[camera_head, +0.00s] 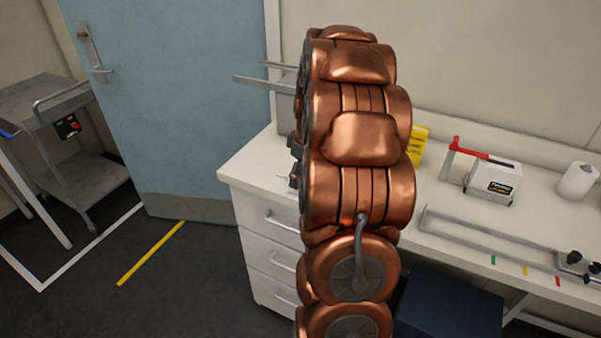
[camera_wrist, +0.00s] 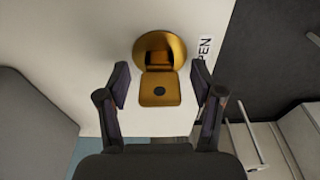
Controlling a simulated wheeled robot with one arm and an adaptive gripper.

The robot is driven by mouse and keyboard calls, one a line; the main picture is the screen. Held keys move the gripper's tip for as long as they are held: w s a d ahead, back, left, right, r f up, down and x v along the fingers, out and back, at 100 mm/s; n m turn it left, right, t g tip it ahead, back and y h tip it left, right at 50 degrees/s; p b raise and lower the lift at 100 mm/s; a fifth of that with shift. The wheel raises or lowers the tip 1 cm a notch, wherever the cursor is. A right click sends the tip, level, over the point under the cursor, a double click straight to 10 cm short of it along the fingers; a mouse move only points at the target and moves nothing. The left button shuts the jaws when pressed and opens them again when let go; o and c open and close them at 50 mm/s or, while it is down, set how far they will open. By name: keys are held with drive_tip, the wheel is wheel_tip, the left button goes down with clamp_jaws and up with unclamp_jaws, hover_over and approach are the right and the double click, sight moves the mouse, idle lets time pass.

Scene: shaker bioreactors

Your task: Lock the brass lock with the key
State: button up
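In the wrist view, a brass piece (camera_wrist: 160,92) lies between and beyond my fingers, on or over a white surface. Whether the brass stands at fingertip height or lower is hard to tell. I cannot make out a separate key. In the head view, my copper arm hides the lock and most of the gripper.
A white counter (camera_head: 247,167) with drawers stands by a blue door (camera_head: 180,90). On it are a yellow object (camera_head: 418,146), a red-handled device (camera_head: 492,183), a white roll (camera_head: 577,181) and a grey metal frame (camera_head: 490,238). A cart (camera_head: 75,180) stands left.

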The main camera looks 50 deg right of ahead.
clamp_jaws()
idle(0.3)
drive_tip(key=shift+a+f+b, duration=0.1)
drive_tip(key=shift+f+b, duration=0.25)
drive_tip(key=shift+b, duration=0.1)
idle(0.4)
drive_tip(key=shift+f+n+b, duration=0.1)
drive_tip(key=shift+n+b, duration=0.25)
drive_tip(key=shift+n, duration=0.05)
drive_tip(key=shift+n+y+b, duration=0.4)
drive_tip(key=shift+n+b, duration=0.6)
drive_tip(key=shift+n, duration=0.6)
drive_tip(key=shift+s+n+g, duration=0.1)
drive_tip(key=shift+n+g, duration=0.2)
drive_tip(key=shift+n, duration=0.1)
drive_tip(key=shift+a, duration=0.1)
